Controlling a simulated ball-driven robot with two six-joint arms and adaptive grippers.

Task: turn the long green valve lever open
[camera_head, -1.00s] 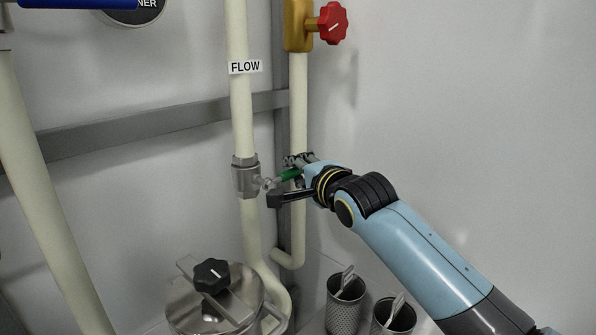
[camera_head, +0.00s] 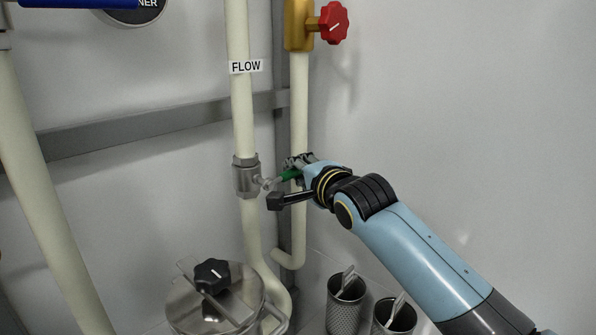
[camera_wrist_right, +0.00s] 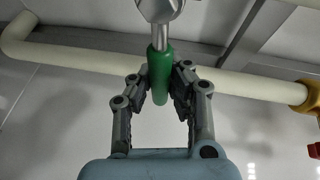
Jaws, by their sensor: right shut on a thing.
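The green valve lever (camera_head: 290,174) sticks out to the right from a metal valve body (camera_head: 246,177) on the cream pipe labelled FLOW. In the right wrist view the green lever (camera_wrist_right: 160,75) runs from a metal stem at the top down between the fingers. My right gripper (camera_head: 288,180) is at the lever, and its fingers (camera_wrist_right: 160,88) sit on both sides of the green grip, shut on it. Part of the lever is hidden behind the gripper in the head view. My left gripper is not in view.
A red knob (camera_head: 333,23) on a yellow fitting is above right. A lidded metal pot (camera_head: 232,305) with a black knob stands below. Two perforated metal cups (camera_head: 345,308) stand beneath my right arm. A blue handle (camera_head: 75,3) is at the top left. The right wall is bare.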

